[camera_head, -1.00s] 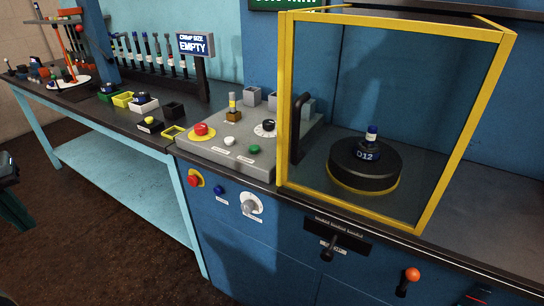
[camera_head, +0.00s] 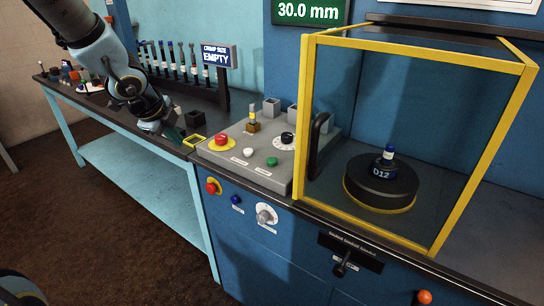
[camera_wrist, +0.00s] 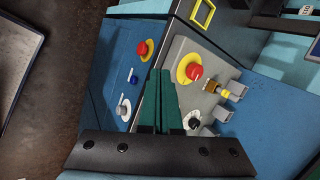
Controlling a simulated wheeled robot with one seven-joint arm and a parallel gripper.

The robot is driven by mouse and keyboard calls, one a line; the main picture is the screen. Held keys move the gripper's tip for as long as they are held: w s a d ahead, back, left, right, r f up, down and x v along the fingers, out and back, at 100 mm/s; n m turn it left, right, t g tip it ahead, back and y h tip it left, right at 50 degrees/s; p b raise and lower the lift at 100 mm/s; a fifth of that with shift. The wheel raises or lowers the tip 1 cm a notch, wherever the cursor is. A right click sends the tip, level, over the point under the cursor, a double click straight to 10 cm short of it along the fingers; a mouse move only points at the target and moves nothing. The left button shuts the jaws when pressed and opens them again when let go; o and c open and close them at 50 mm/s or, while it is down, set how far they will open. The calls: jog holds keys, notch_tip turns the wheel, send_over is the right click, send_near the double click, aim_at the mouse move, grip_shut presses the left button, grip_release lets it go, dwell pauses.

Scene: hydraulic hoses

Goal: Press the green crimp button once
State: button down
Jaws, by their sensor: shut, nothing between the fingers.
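The green crimp button (camera_head: 272,161) sits at the front right of the grey sloped control panel (camera_head: 228,174), right of a white button (camera_head: 247,152) and below a black dial (camera_head: 287,138). My gripper (camera_head: 178,136) is over the bench left of the panel, apart from the button. In the wrist view its teal fingers (camera_wrist: 159,92) are together and empty, in front of part of the panel. I cannot make out the green button there; the fingers seem to cover it. The red mushroom button (camera_head: 221,140) also shows in the wrist view (camera_wrist: 192,70).
A yellow-framed guard (camera_head: 303,120) with a black handle stands right of the panel, around a black die head (camera_head: 381,183) marked D12. A display (camera_head: 309,12) reads 30.0 mm; a sign (camera_head: 219,55) reads EMPTY.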

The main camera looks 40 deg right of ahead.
jog(key=s+d+r+m+g+h, duration=0.25)
jog(key=s+d+m, duration=0.25)
jog(key=d+m, duration=0.45)
jog(key=r+m+g+h+p, duration=0.1)
jog(key=m+g+h, duration=0.1)
jog(key=m, duration=0.6)
send_over(269, 162)
jog(key=shift+d+r+n, duration=0.1)
jog(key=shift+r+n, duration=0.05)
jog(key=shift+n, duration=0.1)
notch_tip(269, 162, down, 9)
jog(key=b, duration=0.8)
jog(key=shift+r, duration=0.1)
jog(key=shift+b, duration=0.35)
jog(key=shift+f+b, duration=0.3)
jog(key=shift+f, duration=0.1)
